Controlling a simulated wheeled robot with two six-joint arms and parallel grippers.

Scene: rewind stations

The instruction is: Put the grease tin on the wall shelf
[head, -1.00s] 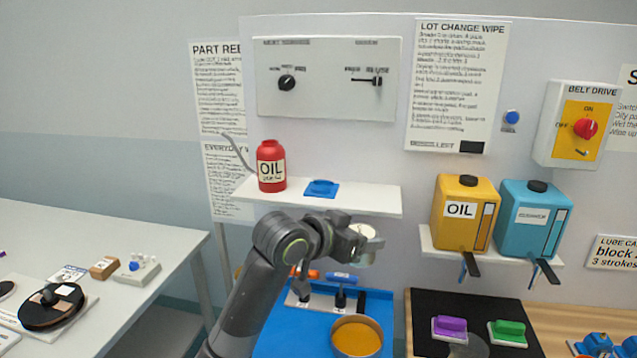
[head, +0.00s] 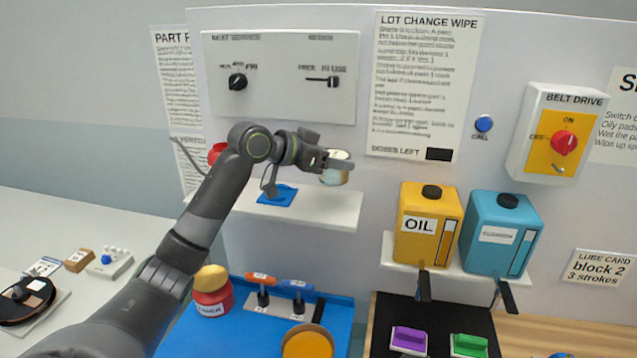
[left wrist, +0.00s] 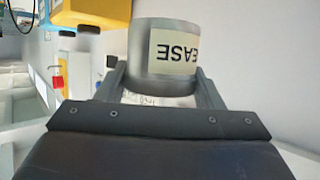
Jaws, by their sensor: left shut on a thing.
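The grease tin is a pale, light-topped can (head: 337,177) held in my left gripper (head: 322,164). In the left wrist view the grey tin (left wrist: 142,45) has a cream label with "EASE" showing upside down, and the fingers (left wrist: 160,88) are closed on either side of it. In the head view the tin appears in front of the wall, higher than the right part of the white wall shelf (head: 325,210), with a visible gap above the board. A blue pad-like item (head: 277,196) lies on the shelf. My right gripper is not in view.
The red oil can (head: 216,152) on the shelf is mostly hidden behind my left arm. A yellow oil jug (head: 412,245) and a blue jug (head: 485,250) stand lower right. The shelf's right end looks clear. A blue mat (head: 240,335) with tools lies below.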

